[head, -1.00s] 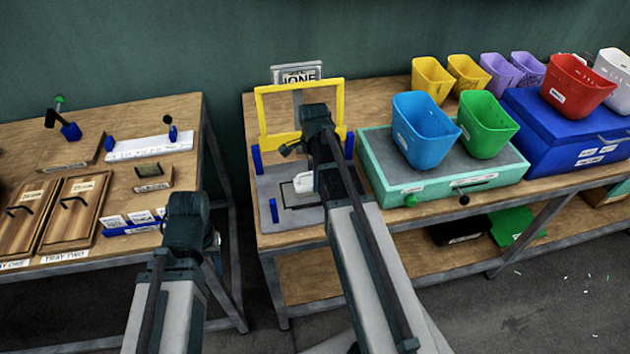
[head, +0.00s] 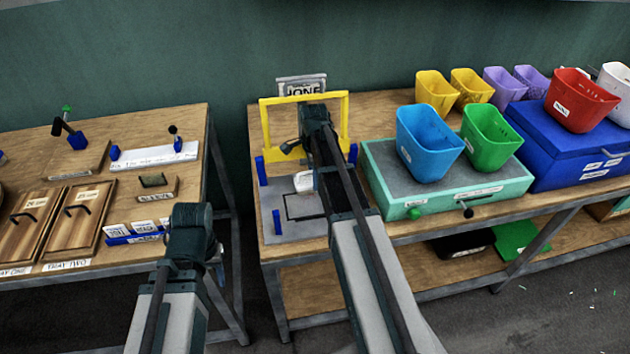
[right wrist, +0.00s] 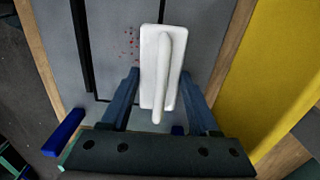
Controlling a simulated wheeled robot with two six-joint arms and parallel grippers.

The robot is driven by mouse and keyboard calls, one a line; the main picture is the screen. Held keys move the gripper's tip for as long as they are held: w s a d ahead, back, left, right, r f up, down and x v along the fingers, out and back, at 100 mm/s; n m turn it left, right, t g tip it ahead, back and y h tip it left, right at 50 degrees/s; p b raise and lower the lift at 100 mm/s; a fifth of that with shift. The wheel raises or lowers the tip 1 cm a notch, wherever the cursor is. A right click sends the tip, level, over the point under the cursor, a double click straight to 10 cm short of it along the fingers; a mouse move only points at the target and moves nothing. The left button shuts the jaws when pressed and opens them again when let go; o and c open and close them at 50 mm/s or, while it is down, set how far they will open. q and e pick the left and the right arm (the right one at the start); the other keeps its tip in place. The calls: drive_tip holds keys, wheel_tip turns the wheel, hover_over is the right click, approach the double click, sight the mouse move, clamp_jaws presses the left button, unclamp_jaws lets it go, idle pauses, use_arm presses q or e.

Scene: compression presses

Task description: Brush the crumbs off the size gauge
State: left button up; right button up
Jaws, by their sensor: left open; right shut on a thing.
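A grey plate (head: 283,226) with a black outline and a yellow frame (head: 268,130) stands on the right bench; I take it as the size gauge. Small red crumbs (right wrist: 130,42) lie on its grey face in the right wrist view, left of a white block-shaped brush (right wrist: 152,80) with a rounded handle. My right gripper (right wrist: 160,95) is shut on the brush, over the plate. The brush also shows in the head view (head: 303,182), partly hidden by my right arm. My left gripper (head: 205,235) is open by the left bench; its fingers are mostly hidden.
Blue posts (head: 277,222) stand at the plate's edges. Right of it is a teal-edged box (head: 390,195) with blue and green bins (head: 492,140). The left bench (head: 190,115) holds trays and small fixtures. A gap separates the benches.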

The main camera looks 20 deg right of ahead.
drive_tip(key=shift+r, duration=0.1)
drive_tip(key=shift+s+a, duration=0.2)
drive_tip(key=shift+s, duration=0.75)
drive_tip(key=shift+s+a, duration=0.2)
drive_tip(key=shift+s, duration=0.7)
drive_tip(key=shift+s+a, duration=0.2)
drive_tip(key=shift+s, duration=0.75)
drive_tip(key=shift+s+a, duration=0.2)
drive_tip(key=shift+s, duration=0.7)
drive_tip(key=shift+w+a, duration=0.1)
